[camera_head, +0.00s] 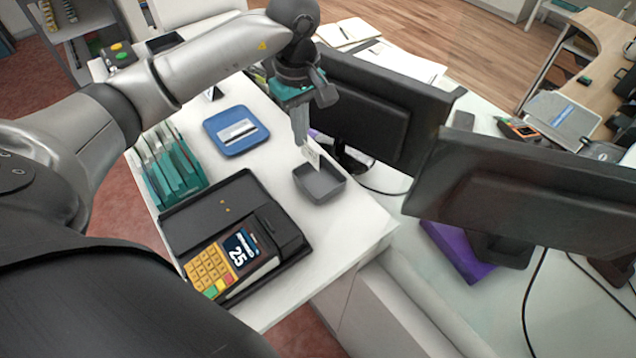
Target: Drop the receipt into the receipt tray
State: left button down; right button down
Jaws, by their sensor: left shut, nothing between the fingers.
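The receipt (312,158) is a small white paper slip, upright and slightly tilted, right below the fingertips of my left gripper (301,142). My left gripper points down and is shut with nothing between its fingers. The receipt tray (322,187) is a small dark grey open box on the white counter, just below the slip. The slip's lower end overlaps the tray's back part in the picture; I cannot tell whether it touches the tray floor. My right gripper is not in view.
A payment terminal (210,268) sits in a black holder (185,223) at the front. A blue pad with a card (237,130) and a teal rack (172,175) are to the left. Two dark monitors (385,110) (520,190) stand close on the right.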

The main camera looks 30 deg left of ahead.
pick_arm(q)
jog(key=c, duration=1.6)
grip_release()
jog(key=c, duration=1.1)
grip_release()
jog(key=shift+r+p, duration=0.9)
jog(key=shift+r, duration=6.75)
